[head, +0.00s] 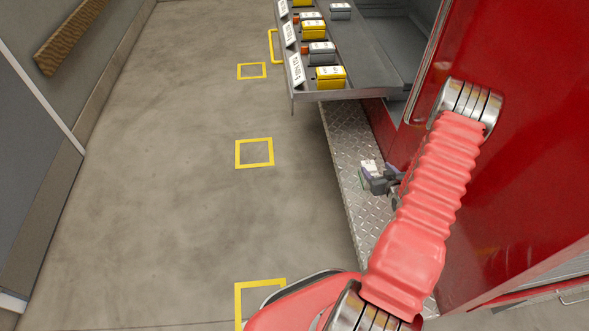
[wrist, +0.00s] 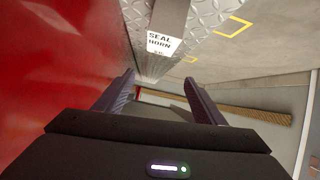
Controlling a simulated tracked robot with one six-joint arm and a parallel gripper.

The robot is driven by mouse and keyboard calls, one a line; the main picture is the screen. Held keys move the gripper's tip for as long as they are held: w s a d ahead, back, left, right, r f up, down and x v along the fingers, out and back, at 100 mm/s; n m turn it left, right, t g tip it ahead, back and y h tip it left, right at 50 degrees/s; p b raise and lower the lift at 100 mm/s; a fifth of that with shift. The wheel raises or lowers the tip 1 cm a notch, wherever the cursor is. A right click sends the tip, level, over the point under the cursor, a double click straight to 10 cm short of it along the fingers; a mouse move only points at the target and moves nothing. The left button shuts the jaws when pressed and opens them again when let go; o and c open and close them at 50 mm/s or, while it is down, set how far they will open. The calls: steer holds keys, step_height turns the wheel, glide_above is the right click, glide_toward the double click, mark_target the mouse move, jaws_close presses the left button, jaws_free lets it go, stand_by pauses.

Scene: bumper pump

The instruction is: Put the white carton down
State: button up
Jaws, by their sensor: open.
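The white carton (head: 368,168) sits on the diamond-plate step (head: 352,150) along the red vehicle's side. In the wrist view the carton (wrist: 161,43) shows a label reading "SEAL HORN" and rests against the step's tread plate (wrist: 205,14). My gripper (head: 378,183) is right next to the carton in the head view. In the wrist view my gripper's (wrist: 158,79) two fingers are spread, with nothing between them. The carton lies just past the fingertips. Part of it is hidden by the gripper in the head view.
A pull-out tray (head: 340,95) above the step holds several yellow and grey boxes with label cards. The red vehicle body (head: 530,140) stands close to the right of my arm. Yellow squares (head: 254,153) mark the open concrete floor.

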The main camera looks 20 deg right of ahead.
steer(key=w+a+r+n+g, duration=0.1)
steer(key=w+a+r, duration=0.2)
steer(key=r, duration=0.5)
steer(key=w+a+r+g, duration=0.1)
steer(key=w+a+r, duration=0.25)
steer(key=r, duration=0.55)
steer(key=a+r+g, duration=0.2)
steer(key=a+r, duration=0.8)
steer(key=r, duration=0.3)
steer(key=s+a+r+y, duration=0.1)
steer(key=s+a+r, duration=0.8)
steer(key=a, duration=0.3)
steer(key=s+a+r+n+g+y, duration=0.1)
steer(key=s+a+r+g+y, duration=0.1)
steer(key=s+a, duration=1.1)
steer(key=shift+s+a+r+y, duration=0.35)
steer(key=shift+s+r, duration=0.5)
steer(key=shift+s, duration=0.4)
